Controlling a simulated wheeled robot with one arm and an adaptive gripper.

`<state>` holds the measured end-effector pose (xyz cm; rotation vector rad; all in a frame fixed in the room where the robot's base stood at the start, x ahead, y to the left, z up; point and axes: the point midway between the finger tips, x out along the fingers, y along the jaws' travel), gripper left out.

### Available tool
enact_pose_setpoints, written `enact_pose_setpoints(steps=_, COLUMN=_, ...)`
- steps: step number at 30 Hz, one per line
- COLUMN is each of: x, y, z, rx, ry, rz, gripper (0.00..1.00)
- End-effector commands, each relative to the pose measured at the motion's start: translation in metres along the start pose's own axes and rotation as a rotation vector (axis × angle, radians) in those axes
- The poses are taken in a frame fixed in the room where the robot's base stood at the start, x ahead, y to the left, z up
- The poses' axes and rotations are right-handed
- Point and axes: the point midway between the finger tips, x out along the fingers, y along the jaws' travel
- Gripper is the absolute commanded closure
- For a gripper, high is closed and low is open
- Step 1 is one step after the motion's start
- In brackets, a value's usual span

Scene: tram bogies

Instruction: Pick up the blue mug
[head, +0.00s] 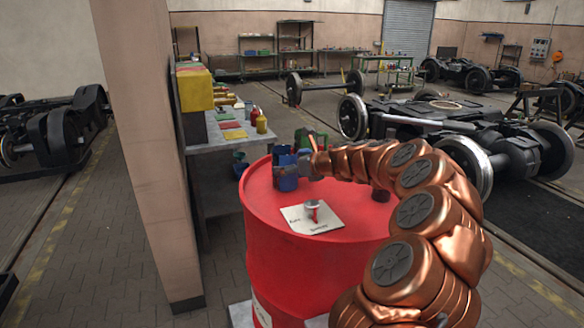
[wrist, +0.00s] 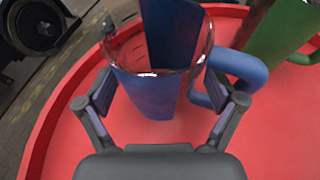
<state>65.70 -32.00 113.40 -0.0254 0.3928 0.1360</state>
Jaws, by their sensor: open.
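The blue mug (head: 287,181) stands on the red drum top, near its far left part. In the wrist view the blue mug (wrist: 152,98) shows between my fingers, with its handle (wrist: 238,70) to the right. A clear, glass-like curved shape (wrist: 125,55) overlaps its upper part; I cannot tell whether it is a separate glass. My gripper (wrist: 162,90) is open, with one finger on each side of the mug. I cannot tell whether the fingers touch it. In the head view my gripper (head: 296,162) is at the mug and partly covers it.
A green mug (wrist: 278,35) stands close to the right, beyond the blue handle. A pale card (head: 318,222) with a small metal can (head: 312,208) lies on the red drum (head: 275,250). A workbench (head: 205,148) with bottles is behind left.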

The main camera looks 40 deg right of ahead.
Motion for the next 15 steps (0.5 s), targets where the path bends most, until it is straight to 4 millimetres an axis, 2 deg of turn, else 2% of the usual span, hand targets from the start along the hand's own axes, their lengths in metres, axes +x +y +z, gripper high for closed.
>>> enact_pose_setpoints(steps=4, x=0.0112, y=0.0009, z=0.0016, rx=-0.002, ry=-0.001, rz=0.000, gripper=0.07)
enact_pose_setpoints(steps=13, x=0.0137, y=0.0009, z=0.0009, rx=-0.002, ry=-0.001, rz=0.000, gripper=0.07)
enact_pose_setpoints(steps=15, x=0.0136, y=0.0009, z=0.0009, rx=-0.002, ry=-0.001, rz=0.000, gripper=0.14)
